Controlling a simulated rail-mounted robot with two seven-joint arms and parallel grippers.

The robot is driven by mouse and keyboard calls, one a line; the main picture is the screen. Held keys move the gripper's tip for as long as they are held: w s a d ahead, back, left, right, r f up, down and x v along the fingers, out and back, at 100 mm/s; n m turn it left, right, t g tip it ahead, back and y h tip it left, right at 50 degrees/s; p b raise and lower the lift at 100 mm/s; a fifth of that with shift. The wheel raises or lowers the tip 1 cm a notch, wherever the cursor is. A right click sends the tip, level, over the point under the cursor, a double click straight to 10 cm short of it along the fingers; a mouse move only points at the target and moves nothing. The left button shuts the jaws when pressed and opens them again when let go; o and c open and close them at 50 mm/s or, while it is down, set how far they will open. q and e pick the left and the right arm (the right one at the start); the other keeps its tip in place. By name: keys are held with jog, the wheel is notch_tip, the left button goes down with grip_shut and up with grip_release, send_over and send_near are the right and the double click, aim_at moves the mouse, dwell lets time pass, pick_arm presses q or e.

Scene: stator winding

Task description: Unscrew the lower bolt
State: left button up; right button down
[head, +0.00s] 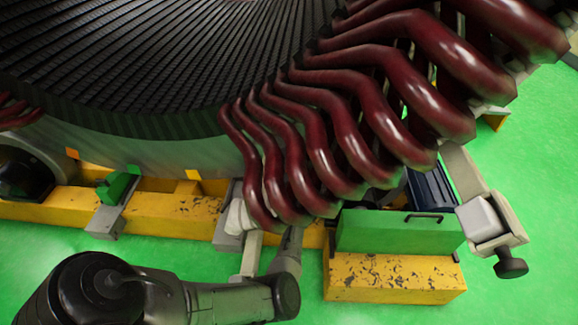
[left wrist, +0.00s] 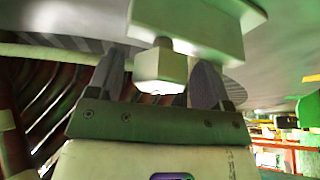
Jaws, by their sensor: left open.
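The bolt (left wrist: 160,68), with a pale, blocky head and a narrow shank above, sticks out of a pale bracket (left wrist: 200,28) in the left wrist view. My left gripper (left wrist: 155,85) is open, one finger on each side of the bolt head. Gaps show between the head and both fingers, wider on the left. In the head view my left arm comes in from the lower left and reaches up to the lower edge of the stator. Its fingertips and the bolt cannot be made out there. My right gripper is not in view.
Dark red coils (head: 320,150) hang over the stator's (head: 140,145) edge, close above my left arm. A yellow base beam (head: 170,212) runs below, with a green box (head: 395,232) to the right. A clamp with a black knob (head: 510,265) stands farther right. Green floor is clear in front.

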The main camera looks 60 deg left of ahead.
pick_arm(q)
jog(key=shift+c, duration=0.4)
jog(key=c, duration=0.8)
jog(key=shift+c, duration=0.2)
jog(key=shift+r+n, duration=0.1)
jog(key=shift+n, duration=0.3)
jog(key=n+g+p, duration=0.1)
jog(key=n, duration=0.2)
jog(key=shift+g+p, duration=0.35)
jog(key=shift+g, duration=0.05)
jog(key=shift+n+g+h+p, duration=0.65)
jog(key=shift+n+p, duration=0.2)
jog(key=shift+n, duration=1.25)
jog(key=o, duration=0.9)
jog(key=shift+f, duration=0.2)
